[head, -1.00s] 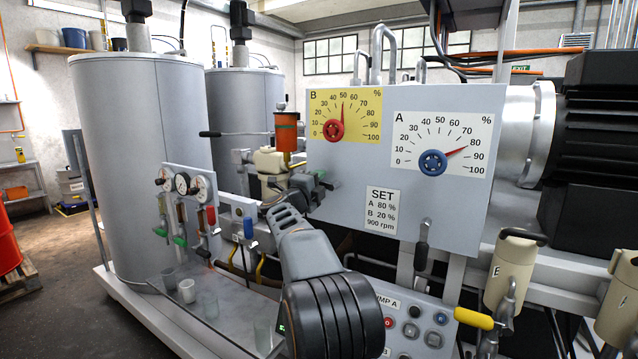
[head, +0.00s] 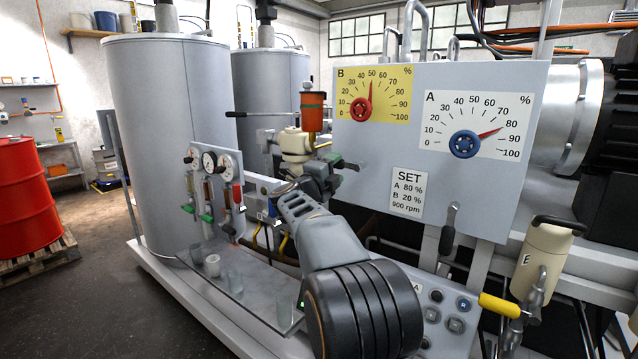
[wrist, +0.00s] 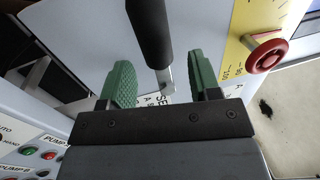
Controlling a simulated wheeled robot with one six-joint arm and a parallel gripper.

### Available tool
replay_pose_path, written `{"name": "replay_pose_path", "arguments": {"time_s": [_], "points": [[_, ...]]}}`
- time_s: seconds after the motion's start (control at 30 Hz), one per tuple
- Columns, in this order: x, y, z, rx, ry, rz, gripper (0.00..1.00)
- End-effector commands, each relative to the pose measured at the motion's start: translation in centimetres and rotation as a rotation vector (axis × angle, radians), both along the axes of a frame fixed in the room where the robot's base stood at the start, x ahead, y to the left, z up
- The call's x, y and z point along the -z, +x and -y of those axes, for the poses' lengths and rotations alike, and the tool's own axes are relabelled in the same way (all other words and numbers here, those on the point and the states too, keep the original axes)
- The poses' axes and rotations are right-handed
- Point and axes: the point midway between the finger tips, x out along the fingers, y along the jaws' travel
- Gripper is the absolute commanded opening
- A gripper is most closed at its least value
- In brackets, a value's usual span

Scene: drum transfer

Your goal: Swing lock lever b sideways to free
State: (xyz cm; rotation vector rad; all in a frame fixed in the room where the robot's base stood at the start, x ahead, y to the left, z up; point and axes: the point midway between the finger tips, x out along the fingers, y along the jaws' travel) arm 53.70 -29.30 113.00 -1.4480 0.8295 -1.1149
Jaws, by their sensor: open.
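A lever with a black handle (wrist: 150,35) and a bright metal end shows in the wrist view, in front of the grey panel. I take it for lock lever b, but no label on it is readable. My gripper (wrist: 160,85) is open, with one green-padded finger on each side of the lever's line; I cannot tell whether either touches it. In the head view my gripper (head: 333,172) is at the left edge of the panel (head: 380,200), below the yellow B dial (head: 372,94). There the lever is mostly hidden by my gripper.
A similar black-handled lever (head: 447,240) hangs below the A dial (head: 478,125). Gauges (head: 209,161) and glass beakers are lower left. A red drum (head: 25,195) stands far left.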

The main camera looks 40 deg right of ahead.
Motion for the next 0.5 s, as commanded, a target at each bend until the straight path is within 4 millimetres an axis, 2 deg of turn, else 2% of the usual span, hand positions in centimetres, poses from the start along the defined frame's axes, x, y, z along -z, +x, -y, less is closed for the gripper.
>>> {"name": "replay_pose_path", "arguments": {"time_s": [0.03,0.2,0.5], "points": [[0.3,-0.4,-1.2,-0.003,0.000,0.000,0.57],[0.9,-1.4,-4.2,-0.003,0.000,0.000,0.57],[1.6,-2.6,-7.5,0.000,0.000,0.000,0.57]]}}
